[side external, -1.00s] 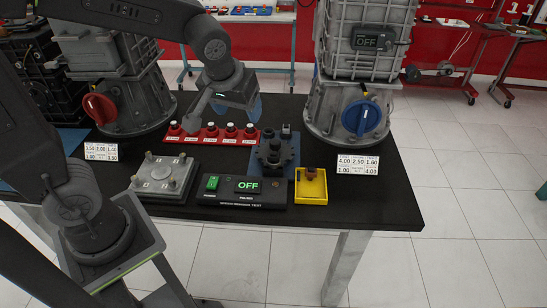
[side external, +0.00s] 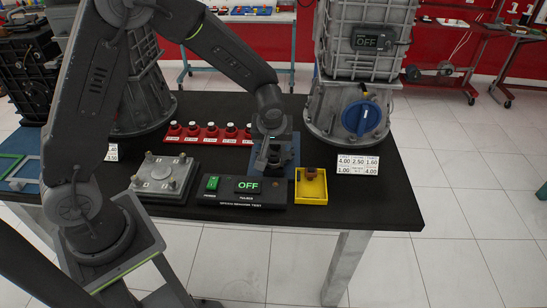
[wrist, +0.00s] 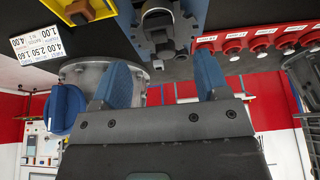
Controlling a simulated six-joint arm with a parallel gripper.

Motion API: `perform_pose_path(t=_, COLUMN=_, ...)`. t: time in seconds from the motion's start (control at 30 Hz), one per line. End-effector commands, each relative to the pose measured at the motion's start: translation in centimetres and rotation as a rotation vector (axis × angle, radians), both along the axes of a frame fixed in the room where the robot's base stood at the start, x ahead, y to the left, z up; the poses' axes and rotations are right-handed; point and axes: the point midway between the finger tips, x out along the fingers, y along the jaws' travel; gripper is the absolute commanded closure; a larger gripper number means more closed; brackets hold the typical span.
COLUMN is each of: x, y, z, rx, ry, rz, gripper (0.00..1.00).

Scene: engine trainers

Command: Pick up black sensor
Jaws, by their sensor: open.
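A dark part that looks like the black sensor (side external: 275,161) sits on a blue stand (side external: 292,148) near the table's right half. In the side view my arm's end hides much of it. In the wrist view the dark part (wrist: 158,30) shows at top centre, beyond and between my fingers. My gripper (wrist: 162,84) is open, with two blue fingers apart and nothing between them. In the side view the gripper is over the stand, its fingers mostly hidden. I cannot tell whether they touch the part.
A yellow tray (side external: 311,193) with a brown-topped piece is right of the stand. A grey housing with a blue knob (side external: 361,117) stands behind right.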

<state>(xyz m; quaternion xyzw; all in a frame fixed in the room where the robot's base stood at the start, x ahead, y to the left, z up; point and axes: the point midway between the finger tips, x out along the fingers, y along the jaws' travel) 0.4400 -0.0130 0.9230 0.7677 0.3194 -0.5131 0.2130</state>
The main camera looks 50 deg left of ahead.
Motion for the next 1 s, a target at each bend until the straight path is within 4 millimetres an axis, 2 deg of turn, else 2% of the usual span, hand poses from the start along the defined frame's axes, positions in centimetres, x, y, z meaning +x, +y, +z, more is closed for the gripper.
perform_pose_path(t=0.17, x=0.3, y=0.3, z=-1.1, rx=-0.001, ry=0.000, rz=0.000, gripper=0.32)
perform_pose_path(t=0.5, x=1.2, y=1.3, z=-5.2, rx=-0.001, ry=0.001, rz=0.000, gripper=0.32)
perform_pose_path(t=0.77, x=1.4, y=1.4, z=-5.5, rx=-0.001, ry=0.000, rz=0.000, gripper=0.32)
perform_pose_path(t=1.0, x=1.4, y=1.4, z=-5.5, rx=-0.001, ry=0.000, rz=0.000, gripper=0.52)
